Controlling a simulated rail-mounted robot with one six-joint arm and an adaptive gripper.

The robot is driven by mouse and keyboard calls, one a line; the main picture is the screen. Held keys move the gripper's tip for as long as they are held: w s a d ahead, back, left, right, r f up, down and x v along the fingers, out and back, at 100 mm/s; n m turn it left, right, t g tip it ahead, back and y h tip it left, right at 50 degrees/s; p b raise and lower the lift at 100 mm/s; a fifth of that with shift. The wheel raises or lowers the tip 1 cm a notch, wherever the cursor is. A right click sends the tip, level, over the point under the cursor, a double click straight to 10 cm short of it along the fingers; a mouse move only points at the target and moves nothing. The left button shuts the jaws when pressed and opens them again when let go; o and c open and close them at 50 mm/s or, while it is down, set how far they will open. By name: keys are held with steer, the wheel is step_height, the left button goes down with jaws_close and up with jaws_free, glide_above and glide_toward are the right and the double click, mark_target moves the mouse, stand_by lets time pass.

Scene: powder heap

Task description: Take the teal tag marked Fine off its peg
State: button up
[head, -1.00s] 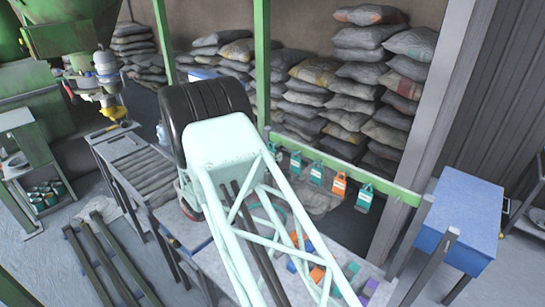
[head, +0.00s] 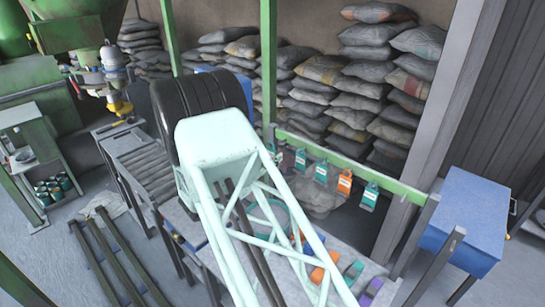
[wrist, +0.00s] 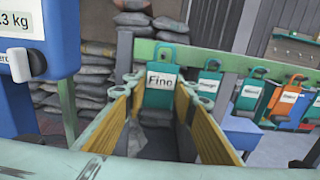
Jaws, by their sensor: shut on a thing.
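The teal tag marked Fine (wrist: 160,92) hangs upright at the green rail in the wrist view, its white label facing me. My gripper (wrist: 160,88) has its two yellow-padded fingers on either side of this tag, shut on its side edges. The tag's top is by the rail; whether its hole is still around the peg cannot be told. In the head view my arm hides the gripper, and I cannot make out the Fine tag there.
To the right on the green rail (head: 335,155) hang more tags: teal ones (wrist: 208,88) and an orange one (wrist: 287,101). A blue scale-like box (wrist: 40,40) is close at left. Stacked sacks (head: 375,70) stand behind. A blue cabinet (head: 465,215) stands right.

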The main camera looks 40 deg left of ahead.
mark_target(271, 152)
steer(key=shift+s, duration=0.1)
stand_by(0.4)
steer(key=shift+s+r, duration=0.35)
steer(key=shift+s, duration=0.45)
steer(key=shift+s+r, duration=0.35)
steer(key=shift+s, duration=0.45)
steer(key=shift+s+r, duration=0.35)
steer(key=shift+s, duration=0.45)
